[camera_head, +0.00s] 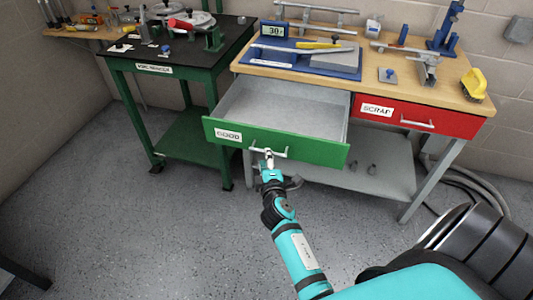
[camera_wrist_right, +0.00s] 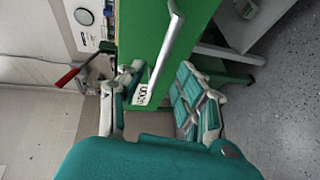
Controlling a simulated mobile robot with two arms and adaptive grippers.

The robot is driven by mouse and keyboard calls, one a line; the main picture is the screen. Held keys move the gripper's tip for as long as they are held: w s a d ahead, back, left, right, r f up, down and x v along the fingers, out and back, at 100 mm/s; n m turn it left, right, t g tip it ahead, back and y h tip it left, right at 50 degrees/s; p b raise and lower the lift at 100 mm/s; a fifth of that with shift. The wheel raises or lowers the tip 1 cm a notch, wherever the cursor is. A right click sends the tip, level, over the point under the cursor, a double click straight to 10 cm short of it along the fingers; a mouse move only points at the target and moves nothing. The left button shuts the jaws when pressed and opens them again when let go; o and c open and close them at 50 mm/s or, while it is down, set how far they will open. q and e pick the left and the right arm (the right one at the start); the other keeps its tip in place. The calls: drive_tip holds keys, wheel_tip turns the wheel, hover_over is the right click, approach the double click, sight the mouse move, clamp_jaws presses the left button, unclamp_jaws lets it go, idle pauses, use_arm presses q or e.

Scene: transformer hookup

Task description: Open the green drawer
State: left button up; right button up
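The green drawer (camera_head: 310,148), labelled GOOD, is pulled well out of the workbench in the head view, and its grey inside is empty. Its silver handle (camera_head: 282,154) is on the front panel. My right gripper (camera_head: 268,157) is at the left part of this handle. In the right wrist view the green front (camera_wrist_right: 140,45) and the handle (camera_wrist_right: 165,52) show ahead of my right gripper (camera_wrist_right: 158,85). Its two fingers are wide apart, with the handle's lower end between them in the picture. Contact with the handle cannot be told. My left gripper is not in view.
A closed red drawer (camera_head: 420,115), labelled SCRAP, is to the right. The wooden bench top (camera_head: 380,75) holds a blue-edged fixture, a meter and a yellow tool. A green table (camera_head: 165,72) stands at left. The floor in front is clear.

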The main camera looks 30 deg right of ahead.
drive_tip(key=shift+v, duration=1.6)
